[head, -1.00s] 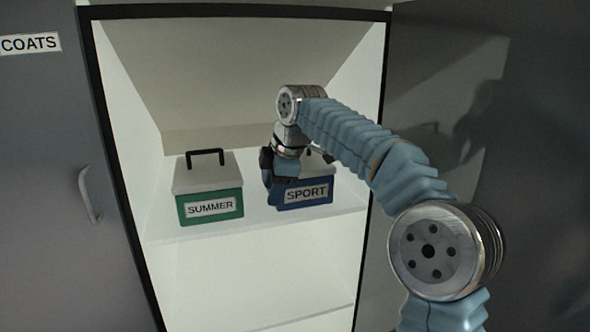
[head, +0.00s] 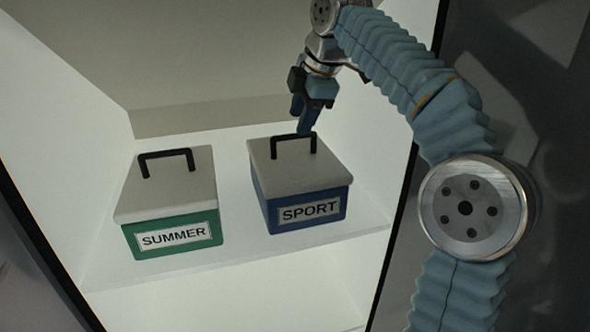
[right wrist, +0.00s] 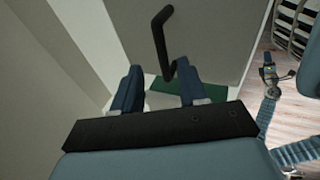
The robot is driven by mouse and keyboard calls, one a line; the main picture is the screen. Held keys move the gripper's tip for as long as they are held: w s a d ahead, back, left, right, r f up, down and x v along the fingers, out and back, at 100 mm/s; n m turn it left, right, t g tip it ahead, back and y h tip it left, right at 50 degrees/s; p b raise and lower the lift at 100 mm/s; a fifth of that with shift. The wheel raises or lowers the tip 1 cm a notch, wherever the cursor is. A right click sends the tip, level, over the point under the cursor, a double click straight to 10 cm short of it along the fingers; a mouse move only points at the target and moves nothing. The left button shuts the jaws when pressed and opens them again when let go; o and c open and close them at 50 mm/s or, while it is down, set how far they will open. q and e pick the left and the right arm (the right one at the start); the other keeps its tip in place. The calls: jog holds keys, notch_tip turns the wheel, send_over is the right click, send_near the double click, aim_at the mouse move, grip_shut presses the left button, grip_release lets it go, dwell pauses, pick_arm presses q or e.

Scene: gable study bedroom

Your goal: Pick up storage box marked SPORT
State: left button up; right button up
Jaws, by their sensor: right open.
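The storage box marked SPORT (head: 300,190) is blue with a light grey lid and a black bar handle. It stands upright on the white shelf, right of the green box marked SUMMER (head: 167,215). My right gripper (head: 303,124) is open, its fingers pointing down at the top of the SPORT handle (head: 294,140). I cannot tell whether they touch it. In the right wrist view the two blue fingers of my right gripper (right wrist: 157,85) are spread apart. A black handle on a light lid lies ahead of them, with a green patch beyond. My left gripper does not show clearly.
The shelf (head: 255,250) is inside a tall cupboard with white walls and dark frame edges on both sides. There is a narrow gap between the two boxes. A dark door panel stands at the right, behind my right arm.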

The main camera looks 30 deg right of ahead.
aim_at(294, 134)
jog(key=x, duration=0.6)
jog(key=shift+s+a+f, duration=0.1)
jog(key=shift+f, duration=0.15)
grip_shut()
jog(key=shift+r, duration=0.1)
dwell(1.0)
